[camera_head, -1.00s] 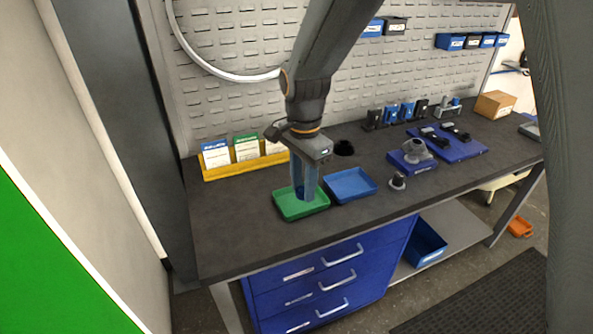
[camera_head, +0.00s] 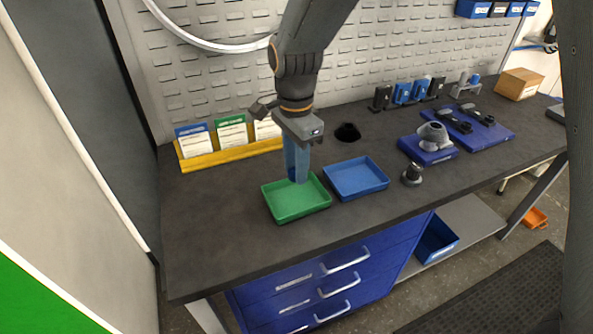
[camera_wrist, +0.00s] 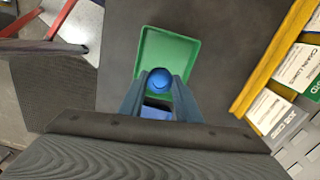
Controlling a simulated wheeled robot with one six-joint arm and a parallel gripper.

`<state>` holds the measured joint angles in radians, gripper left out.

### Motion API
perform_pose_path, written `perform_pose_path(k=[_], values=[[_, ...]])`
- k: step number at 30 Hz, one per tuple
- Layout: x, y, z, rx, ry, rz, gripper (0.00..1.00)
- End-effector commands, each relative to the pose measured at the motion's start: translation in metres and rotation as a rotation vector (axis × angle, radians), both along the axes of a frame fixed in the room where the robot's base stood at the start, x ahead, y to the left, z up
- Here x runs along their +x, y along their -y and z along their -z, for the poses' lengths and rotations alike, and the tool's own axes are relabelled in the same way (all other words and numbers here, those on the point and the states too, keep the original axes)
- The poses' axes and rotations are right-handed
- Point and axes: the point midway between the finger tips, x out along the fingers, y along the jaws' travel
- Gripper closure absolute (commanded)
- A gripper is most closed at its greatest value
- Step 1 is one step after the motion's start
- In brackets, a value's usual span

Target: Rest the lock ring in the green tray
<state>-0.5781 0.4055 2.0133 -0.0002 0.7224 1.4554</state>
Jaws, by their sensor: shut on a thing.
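My gripper (camera_head: 297,180) points down over the back part of the green tray (camera_head: 297,212). In the wrist view its two fingers (camera_wrist: 158,88) are shut on a round blue thing, which I take for the lock ring (camera_wrist: 158,78). The ring is in front of the open green tray (camera_wrist: 150,45), which looks empty around it. In the head view the ring is hidden or blends with the fingertips. I cannot tell whether it touches the tray floor.
A blue tray (camera_head: 357,177) stands right of the green tray. A yellow rack (camera_head: 230,155) with cards is behind on the left. A small dark part (camera_head: 412,173) and a blue block with a grey part (camera_head: 428,150) lie to the right. The bench front is clear.

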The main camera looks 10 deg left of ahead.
Motion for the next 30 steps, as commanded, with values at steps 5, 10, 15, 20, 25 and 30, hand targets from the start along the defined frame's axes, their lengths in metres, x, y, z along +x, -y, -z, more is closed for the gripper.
perform_pose_path(k=[5,10,15,20,25,30], values=[[0.003,-0.002,0.016,0.0,0.0,-0.005,1.0],[0.002,-0.004,0.018,0.0,0.0,-0.009,1.0],[0.002,-0.004,0.025,0.001,0.001,-0.01,1.0],[0.003,-0.004,0.035,0.0,0.0,-0.009,1.0],[0.003,-0.003,0.047,0.0,0.0,-0.008,1.0],[0.003,-0.003,0.059,0.0,0.0,-0.007,1.0]])
